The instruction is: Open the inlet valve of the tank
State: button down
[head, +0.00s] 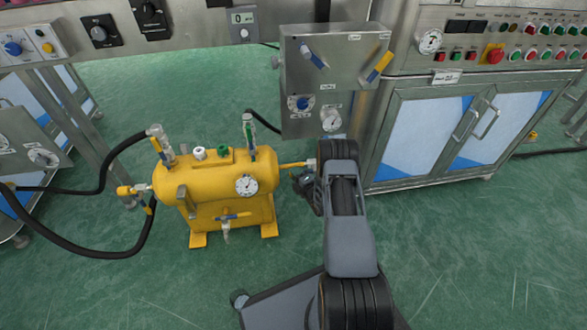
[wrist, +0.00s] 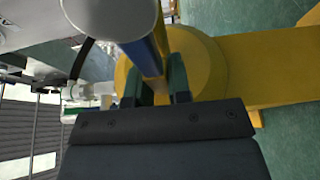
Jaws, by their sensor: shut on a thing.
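The yellow tank (head: 215,185) stands on the green floor, and its rounded end shows close up in the wrist view (wrist: 200,60). A pipe (head: 293,165) leaves its right end towards a silver fitting (head: 311,162), partly hidden by my arm. My gripper (wrist: 158,88) is at this right end, shut on a slim blue and yellow valve handle (wrist: 152,60). A silver cylindrical part (wrist: 110,15) is close in front. In the head view my arm hides the held handle. How far the valve is turned cannot be told.
Black hoses (head: 95,250) run at left. A steel control box (head: 330,85) and cabinet (head: 420,135) stand behind my arm.

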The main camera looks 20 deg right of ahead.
jog(key=shift+d, duration=0.1)
jog(key=c, duration=1.1)
grip_release()
jog(key=shift+f, duration=0.1)
jog(key=shift+o, duration=0.2)
jog(key=s+d+p, duration=0.1)
jog(key=s+p, duration=0.3)
jog(key=s, duration=0.9)
jog(key=shift+s+d, duration=0.3)
jog(key=shift+d, duration=0.1)
